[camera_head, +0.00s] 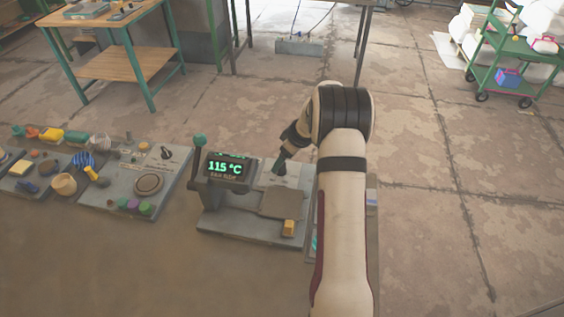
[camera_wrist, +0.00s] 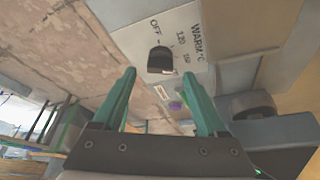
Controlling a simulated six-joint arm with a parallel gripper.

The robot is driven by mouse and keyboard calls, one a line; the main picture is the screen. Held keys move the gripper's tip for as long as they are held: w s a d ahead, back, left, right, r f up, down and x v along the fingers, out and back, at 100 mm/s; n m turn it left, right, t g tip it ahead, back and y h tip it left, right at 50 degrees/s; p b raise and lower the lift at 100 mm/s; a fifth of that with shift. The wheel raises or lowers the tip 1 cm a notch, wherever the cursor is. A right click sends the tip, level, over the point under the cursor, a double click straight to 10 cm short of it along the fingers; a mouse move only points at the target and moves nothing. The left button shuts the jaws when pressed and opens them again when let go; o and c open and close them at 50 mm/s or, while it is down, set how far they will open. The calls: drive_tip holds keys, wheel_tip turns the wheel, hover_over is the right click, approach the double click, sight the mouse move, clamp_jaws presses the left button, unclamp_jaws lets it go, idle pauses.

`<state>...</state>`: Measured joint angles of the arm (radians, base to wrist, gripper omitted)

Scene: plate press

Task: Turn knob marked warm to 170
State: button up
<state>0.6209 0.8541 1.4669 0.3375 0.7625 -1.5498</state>
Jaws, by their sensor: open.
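The knob marked WARM °C is a dark, rounded knob (camera_wrist: 159,60) on a light grey panel in the wrist view. Printed labels around it include OFF and 120; the others are too small to read surely. My gripper (camera_wrist: 160,76) has two teal fingers, open and apart, with the knob showing just beyond and between their tips. I cannot tell whether they touch it. In the head view my gripper (camera_head: 279,166) points down over the back of the press; the knob cannot be made out there. The press display (camera_head: 226,168) reads 115 °C.
A small orange block (camera_head: 289,228) sits at the front. Boards with several knobs and blocks lie to the left. My arm hides the right side.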

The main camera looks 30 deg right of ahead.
drive_tip(key=shift+x, duration=1.05)
clamp_jaws()
